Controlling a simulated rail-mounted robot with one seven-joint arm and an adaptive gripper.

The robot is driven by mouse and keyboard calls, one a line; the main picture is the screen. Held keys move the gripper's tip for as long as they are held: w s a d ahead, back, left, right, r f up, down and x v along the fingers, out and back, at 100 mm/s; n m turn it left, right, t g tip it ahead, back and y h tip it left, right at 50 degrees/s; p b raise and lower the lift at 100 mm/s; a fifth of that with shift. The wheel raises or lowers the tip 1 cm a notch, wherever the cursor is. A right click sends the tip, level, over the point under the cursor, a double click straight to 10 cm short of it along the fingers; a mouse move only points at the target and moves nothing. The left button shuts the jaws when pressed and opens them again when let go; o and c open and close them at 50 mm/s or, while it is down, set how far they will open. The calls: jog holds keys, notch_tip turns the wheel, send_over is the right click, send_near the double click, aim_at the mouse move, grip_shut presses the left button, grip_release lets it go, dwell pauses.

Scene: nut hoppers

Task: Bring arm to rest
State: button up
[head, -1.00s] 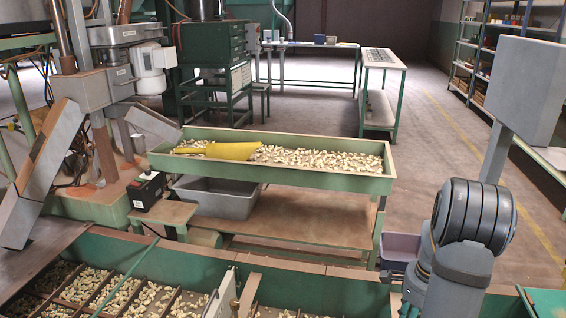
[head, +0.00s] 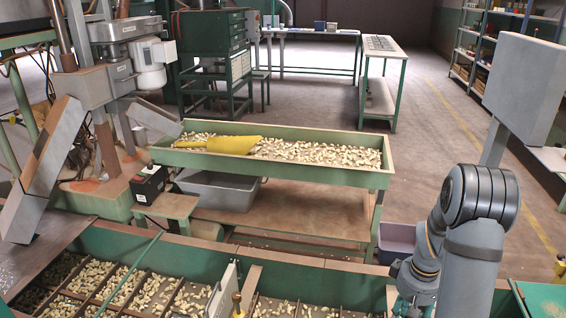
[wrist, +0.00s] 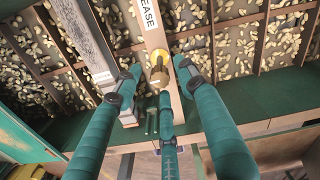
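My arm (head: 482,225) stands at the lower right of the head view, bent over at a dark ringed joint. My gripper (wrist: 160,80) shows in the wrist view as green fingers spread apart, with nothing visibly held. A yellow and brass knob (wrist: 157,70) appears between the fingertips. It is on a pale wooden strip (wrist: 148,30) whose label ends in "EASE". I cannot tell how far the knob is from the fingers. In the head view the fingertips are not clear.
Divided nut bins (head: 130,285) run along the front. A green trough (head: 300,178) of nuts, with a yellow scoop (head: 233,145) in it, stands behind. A grey tub (head: 217,190) and a purple-grey bin (head: 397,242) sit lower. A grey panel on a post (head: 523,88) rises behind my arm.

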jog(key=n, duration=0.3)
jog(key=shift+n, duration=0.3)
